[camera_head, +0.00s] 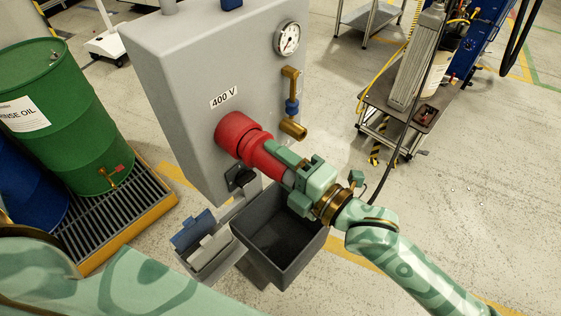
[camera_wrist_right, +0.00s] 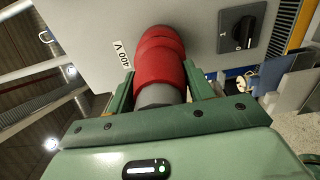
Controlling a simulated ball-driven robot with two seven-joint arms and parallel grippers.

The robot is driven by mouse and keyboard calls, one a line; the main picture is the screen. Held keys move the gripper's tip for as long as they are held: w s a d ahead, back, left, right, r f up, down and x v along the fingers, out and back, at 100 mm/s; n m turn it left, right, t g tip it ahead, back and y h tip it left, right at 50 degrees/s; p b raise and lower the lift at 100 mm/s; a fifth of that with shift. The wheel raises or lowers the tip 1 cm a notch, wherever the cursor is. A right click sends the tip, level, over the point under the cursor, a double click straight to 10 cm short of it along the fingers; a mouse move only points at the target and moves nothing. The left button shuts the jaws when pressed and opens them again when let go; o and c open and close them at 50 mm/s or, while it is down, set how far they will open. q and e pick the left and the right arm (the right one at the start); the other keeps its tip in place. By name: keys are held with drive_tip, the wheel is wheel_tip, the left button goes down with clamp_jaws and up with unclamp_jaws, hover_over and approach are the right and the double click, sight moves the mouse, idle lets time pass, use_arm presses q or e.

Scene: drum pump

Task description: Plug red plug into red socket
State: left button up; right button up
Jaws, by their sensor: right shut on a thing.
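The red socket (camera_head: 234,130) sticks out of the front of the grey cabinet below the "400 V" label. The red plug (camera_head: 268,159) is in line with it and meets its mouth, with no clear gap visible; how deep it sits I cannot tell. My right gripper (camera_head: 285,165) is shut on the plug's rear part. In the right wrist view the plug (camera_wrist_right: 158,85) shows its grey back end between the two fingers, and its red front runs up to the socket (camera_wrist_right: 160,42). My left gripper is out of view; only part of my left arm shows at lower left.
The grey cabinet (camera_head: 180,75) carries a gauge (camera_head: 287,38), a brass valve (camera_head: 291,105) and a black rotary switch (camera_head: 240,178). An open dark grey bin (camera_head: 283,265) stands below my right gripper. A green drum (camera_head: 65,110) is at left, a cart (camera_head: 415,110) at upper right.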

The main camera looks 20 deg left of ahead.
drive_tip(key=shift+a+r, duration=0.1)
drive_tip(key=shift+a, duration=0.15)
idle(0.8)
drive_tip(key=o, duration=1.2)
drive_tip(key=shift+a, duration=0.1)
drive_tip(key=shift+c, duration=0.2)
drive_tip(key=shift+d, duration=0.45)
drive_tip(key=p+v, duration=0.1)
drive_tip(key=v, duration=0.2)
drive_tip(key=shift+s+d+p, duration=0.1)
drive_tip(key=shift+d+p, duration=0.1)
drive_tip(key=shift+p, duration=0.1)
drive_tip(key=shift+p+v, duration=0.55)
drive_tip(key=shift+v, duration=1.8)
